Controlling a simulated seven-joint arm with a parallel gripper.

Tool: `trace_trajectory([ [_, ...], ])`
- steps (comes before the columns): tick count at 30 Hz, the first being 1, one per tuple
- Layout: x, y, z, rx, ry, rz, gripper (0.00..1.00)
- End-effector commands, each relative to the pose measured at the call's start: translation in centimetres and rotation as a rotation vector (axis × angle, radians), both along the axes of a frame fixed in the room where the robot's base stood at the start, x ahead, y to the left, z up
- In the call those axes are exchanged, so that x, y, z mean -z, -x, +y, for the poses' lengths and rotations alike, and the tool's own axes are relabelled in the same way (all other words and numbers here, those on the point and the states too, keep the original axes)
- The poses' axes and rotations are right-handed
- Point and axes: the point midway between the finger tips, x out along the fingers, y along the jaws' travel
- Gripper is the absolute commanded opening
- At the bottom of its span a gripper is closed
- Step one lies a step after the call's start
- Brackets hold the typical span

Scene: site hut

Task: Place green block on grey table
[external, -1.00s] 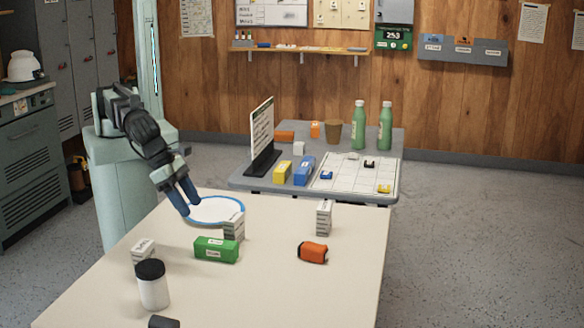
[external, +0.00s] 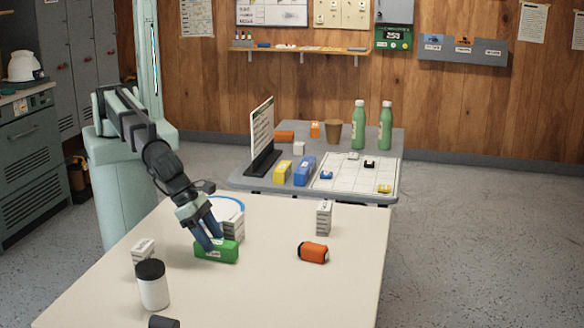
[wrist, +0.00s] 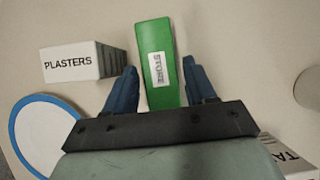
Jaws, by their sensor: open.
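The green block (external: 217,251) lies on the cream table in the foreground. In the wrist view the green block (wrist: 159,65) carries a white label reading "STORE" and extends up between my fingers. My gripper (external: 212,242) is open and low over the block, with blue fingers. In the wrist view my gripper (wrist: 160,88) has one finger on each side of the block, with small gaps showing. Whether the fingers touch it cannot be told. The grey table (external: 240,183) stands behind the cream table.
A white plasters box (wrist: 70,64) stands close beside the block, near a blue-rimmed white disc (wrist: 42,128). The grey table holds a sign (external: 262,135), bottles (external: 358,125) and a grid sheet (external: 340,183).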

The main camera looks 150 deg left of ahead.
Motion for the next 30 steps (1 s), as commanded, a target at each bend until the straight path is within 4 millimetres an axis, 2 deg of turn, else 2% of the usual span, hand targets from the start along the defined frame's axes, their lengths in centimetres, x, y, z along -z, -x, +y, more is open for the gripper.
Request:
trace_trajectory([
  [3, 1.5, -0.6, 0.7, -0.001, 0.0, 0.003, 0.55],
  [7, 2.3, -1.0, 1.0, -0.001, 0.0, 0.0, 0.55],
  [30, 2.8, -0.9, 1.0, 0.0, -0.001, 0.001, 0.55],
])
